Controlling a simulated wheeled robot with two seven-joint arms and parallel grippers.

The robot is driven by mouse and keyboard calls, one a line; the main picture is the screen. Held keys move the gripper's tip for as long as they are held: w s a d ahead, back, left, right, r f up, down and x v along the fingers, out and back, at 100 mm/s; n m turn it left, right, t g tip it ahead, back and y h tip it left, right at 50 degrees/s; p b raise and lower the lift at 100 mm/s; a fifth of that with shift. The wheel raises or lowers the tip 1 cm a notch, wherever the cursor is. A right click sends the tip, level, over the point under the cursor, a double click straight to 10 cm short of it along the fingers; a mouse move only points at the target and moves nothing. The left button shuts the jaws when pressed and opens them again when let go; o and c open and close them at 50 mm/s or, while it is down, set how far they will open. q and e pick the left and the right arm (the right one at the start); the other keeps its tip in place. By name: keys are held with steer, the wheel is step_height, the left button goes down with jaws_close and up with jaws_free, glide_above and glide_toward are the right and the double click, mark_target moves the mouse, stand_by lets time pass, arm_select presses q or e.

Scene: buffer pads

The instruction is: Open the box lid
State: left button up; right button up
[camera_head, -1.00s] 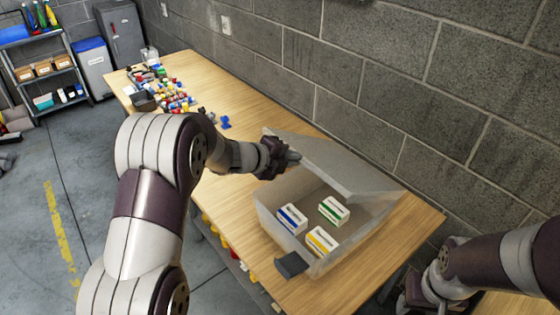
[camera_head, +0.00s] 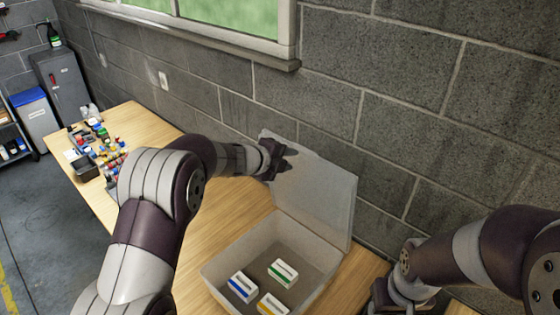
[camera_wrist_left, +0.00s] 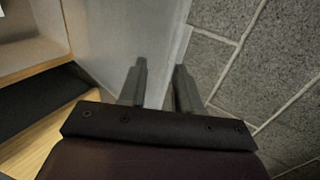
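A translucent box (camera_head: 222,262) stands on the wooden table. Its lid (camera_head: 318,200) is swung up steeply on the wall side, leaving the box top open. My left gripper (camera_head: 285,160) is at the lid's upper left corner. In the left wrist view its two fingers (camera_wrist_left: 160,88) stand apart, with the edge of the lid (camera_wrist_left: 128,35) running between them; whether they touch it is unclear. My right gripper (camera_head: 382,298) is low at the right, partly cut off, and its fingers are hard to make out.
Inside the box lie three small cartons: blue-marked (camera_head: 242,287), green-marked (camera_head: 283,272) and yellow-marked (camera_head: 271,305). Several small coloured items (camera_head: 105,155) crowd the table's far left end. A grey block wall (camera_head: 400,110) stands close behind the lid.

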arm_select(q)
steer(key=b+v, duration=0.3)
steer(key=v, duration=0.9)
steer(key=shift+s+a+r+b, duration=0.15)
steer(key=shift+s+r+b, duration=0.05)
steer(key=shift+s+b, duration=0.15)
steer(key=shift+w+a, duration=0.1)
